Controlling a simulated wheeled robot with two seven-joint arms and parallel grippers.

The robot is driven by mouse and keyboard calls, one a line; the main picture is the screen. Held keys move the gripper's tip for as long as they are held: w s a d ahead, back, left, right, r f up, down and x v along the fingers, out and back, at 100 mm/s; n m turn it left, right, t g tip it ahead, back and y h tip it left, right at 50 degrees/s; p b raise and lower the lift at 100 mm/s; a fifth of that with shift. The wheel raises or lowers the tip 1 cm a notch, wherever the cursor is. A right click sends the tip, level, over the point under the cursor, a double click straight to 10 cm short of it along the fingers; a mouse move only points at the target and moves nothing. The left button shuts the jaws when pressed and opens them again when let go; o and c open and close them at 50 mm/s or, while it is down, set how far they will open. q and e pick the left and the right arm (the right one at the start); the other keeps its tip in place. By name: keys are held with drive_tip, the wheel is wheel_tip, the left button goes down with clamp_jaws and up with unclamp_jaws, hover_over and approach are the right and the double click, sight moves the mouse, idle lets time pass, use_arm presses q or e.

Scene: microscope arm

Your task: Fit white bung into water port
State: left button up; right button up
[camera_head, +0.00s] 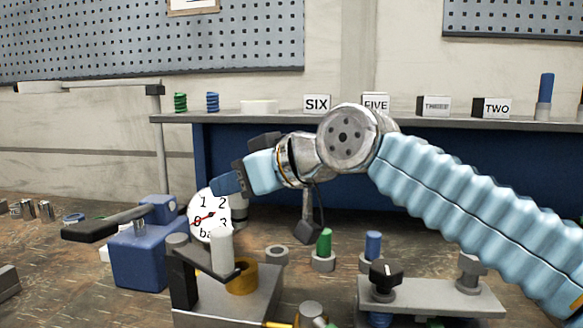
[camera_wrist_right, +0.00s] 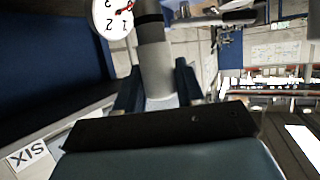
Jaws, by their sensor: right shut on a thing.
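My right gripper (camera_head: 226,183) reaches in from the right, just above and behind the round dial gauge (camera_head: 207,216). In the right wrist view its blue fingers (camera_wrist_right: 157,84) are shut on a pale cylinder (camera_wrist_right: 156,62), which I take for the white bung. Farther along, the cylinder lines up with a grey section and a dark band (camera_wrist_right: 148,18). I cannot tell whether this is a port it is touching or entering. In the head view, the grey piece (camera_head: 239,213) below the fingers is partly hidden by the gauge. My left gripper is not seen.
A blue block (camera_head: 138,262) with a black-handled lever stands left of the gauge. In front are a white upright cylinder (camera_head: 220,252) and a brass ring (camera_head: 242,279). A green plug (camera_head: 324,242) and a blue plug (camera_head: 373,244) stand in grey rings; another ring (camera_head: 277,255) is empty.

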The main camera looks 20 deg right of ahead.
sight(244, 217)
drive_tip(key=shift+a, duration=0.15)
drive_tip(key=shift+f, duration=0.1)
drive_tip(key=shift+f+b, duration=0.9)
drive_tip(key=shift+b, duration=0.1)
wheel_tip(244, 217, down, 4)
drive_tip(key=b, duration=0.3)
drive_tip(key=shift+b, duration=0.3)
drive_tip(key=shift+r, duration=0.1)
drive_tip(key=shift+s+f+b, duration=0.1)
drive_tip(key=shift+f+b, duration=1.85)
drive_tip(key=shift+f, duration=0.1)
drive_tip(key=o, duration=1.2)
